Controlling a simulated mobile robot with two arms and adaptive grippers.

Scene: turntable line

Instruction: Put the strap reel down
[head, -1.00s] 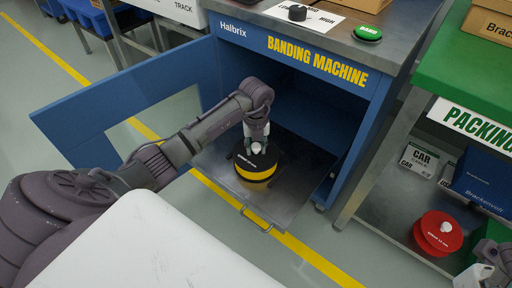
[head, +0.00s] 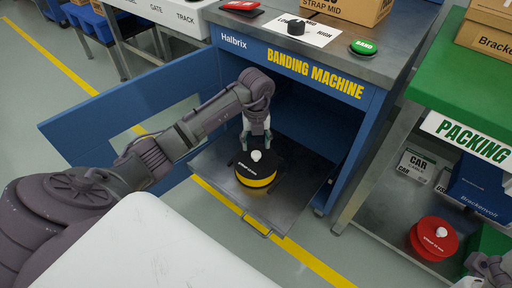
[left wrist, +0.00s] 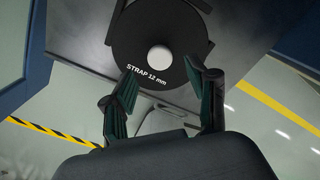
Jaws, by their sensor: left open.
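The strap reel (head: 259,178) is black with a yellow band and a pale knob on top. It lies flat on the metal tray (head: 220,186) that sticks out of the blue banding machine. The left wrist view shows the reel (left wrist: 160,25) from above, with "STRAP 12 mm" on its face. My left gripper (head: 256,140) is open and empty, beside and just behind the knob in the head view. Its spread fingers (left wrist: 161,68) stand apart from the knob in the left wrist view. My right gripper (head: 488,267) is partly visible at the lower right edge; its jaws are unclear.
The machine's blue door (head: 110,122) stands open at the left. A red reel (head: 433,238) lies on the lower shelf of the green packing bench (head: 465,85) at the right. Boxes stand behind it. A yellow floor line runs below the tray.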

